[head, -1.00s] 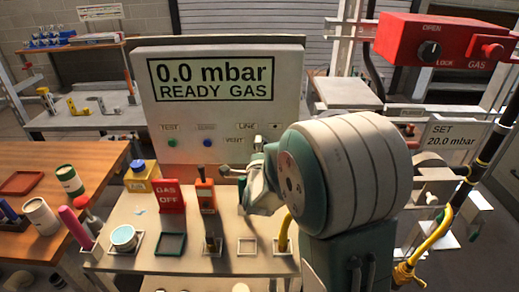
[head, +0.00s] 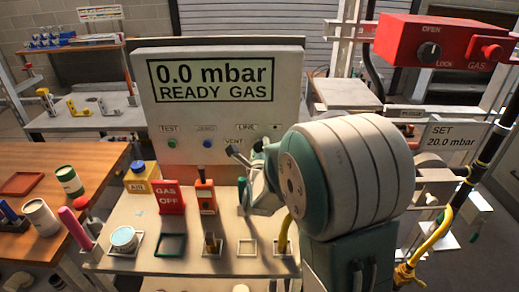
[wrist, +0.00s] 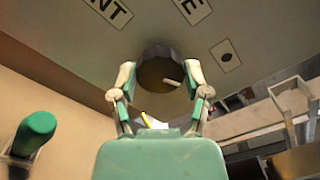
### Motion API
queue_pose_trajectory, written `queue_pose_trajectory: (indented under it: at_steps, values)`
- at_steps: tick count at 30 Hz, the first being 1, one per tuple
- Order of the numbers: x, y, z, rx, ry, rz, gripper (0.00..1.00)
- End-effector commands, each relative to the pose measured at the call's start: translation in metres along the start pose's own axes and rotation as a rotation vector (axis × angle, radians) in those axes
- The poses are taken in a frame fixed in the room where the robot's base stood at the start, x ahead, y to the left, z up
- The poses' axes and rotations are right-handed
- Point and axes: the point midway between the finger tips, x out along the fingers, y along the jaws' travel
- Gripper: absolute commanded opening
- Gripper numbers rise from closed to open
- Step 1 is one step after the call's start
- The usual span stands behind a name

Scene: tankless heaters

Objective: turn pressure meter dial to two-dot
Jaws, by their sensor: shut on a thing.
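The panel (head: 218,100) bears a display reading 0.0 mbar READY GAS. A dark round dial (wrist: 158,66) with a pale mark pointing right is on the panel in the wrist view. My gripper (wrist: 160,82) is shut on the dial, one finger on each side. VENT, LINE and one-dot labels (wrist: 226,55) show around it; no two-dot label is visible. In the head view, my gripper (head: 249,154) is at the panel's lower right, and the hand hides most of the dial.
A yellow hose (head: 437,237) runs at the right. A red OPEN/LOCK GAS box (head: 440,42) is at upper right.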

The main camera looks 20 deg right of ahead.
Motion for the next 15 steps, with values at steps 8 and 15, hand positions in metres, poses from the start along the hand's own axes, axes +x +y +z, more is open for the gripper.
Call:
queue_pose_trajectory:
  at_steps: [8,15]
  values:
    - [-0.0008,0.0040,-0.0031,0.058,0.008,0.012,0.14]
    - [-0.0011,0.0045,-0.0036,0.065,0.009,0.013,0.14]
